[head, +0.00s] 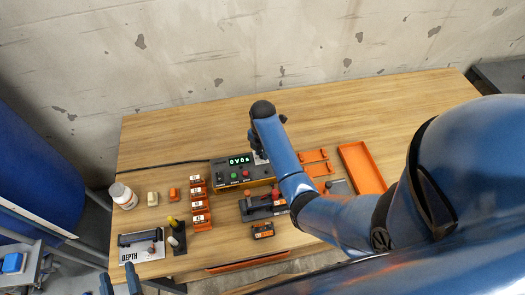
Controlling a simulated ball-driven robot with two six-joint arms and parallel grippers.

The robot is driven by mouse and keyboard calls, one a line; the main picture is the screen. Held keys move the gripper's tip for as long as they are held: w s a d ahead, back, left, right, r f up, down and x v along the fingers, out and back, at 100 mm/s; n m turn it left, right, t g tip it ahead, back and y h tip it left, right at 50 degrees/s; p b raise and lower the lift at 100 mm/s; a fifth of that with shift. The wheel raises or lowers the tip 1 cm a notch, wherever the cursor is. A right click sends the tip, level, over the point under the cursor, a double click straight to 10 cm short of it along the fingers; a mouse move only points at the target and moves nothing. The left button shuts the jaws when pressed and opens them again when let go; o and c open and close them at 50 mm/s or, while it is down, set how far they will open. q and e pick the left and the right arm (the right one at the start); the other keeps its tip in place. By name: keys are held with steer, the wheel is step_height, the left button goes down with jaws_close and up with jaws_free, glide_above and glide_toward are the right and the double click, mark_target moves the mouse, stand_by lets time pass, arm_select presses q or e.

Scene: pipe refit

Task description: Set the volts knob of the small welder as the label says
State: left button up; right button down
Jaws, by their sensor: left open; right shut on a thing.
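The small welder (231,174) is a dark box near the middle of the table. Its green display (240,160) seems to read 0V00, and red and green buttons sit below it. My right gripper (260,157) is at the right end of the welder's panel, shut on what seems to be the volts knob. The knob is hidden by the gripper and my blue arm. I cannot make out a label giving the setting. My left gripper (120,283) shows only its fingertips at the bottom left, apart and empty, away from the welder.
Left of the welder stand orange numbered blocks (198,200), a white bottle (123,195) and a DEPTH board (142,247). An orange tray (362,167) lies to the right. A dark tool (262,206) lies in front of the welder. The table's back strip is clear.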

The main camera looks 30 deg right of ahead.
steer(key=m+p, duration=0.2)
steer(key=m, duration=0.1)
steer(key=shift+r+m, duration=0.15)
steer(key=shift+m, duration=0.15)
steer(key=m+p, duration=0.2)
steer(key=m, duration=0.3)
stand_by(0.5)
steer(key=c, duration=0.9)
jaws_free()
step_height(320, 180, up, 11)
steer(key=shift+f+b, duration=0.2)
steer(key=shift+b, duration=0.35)
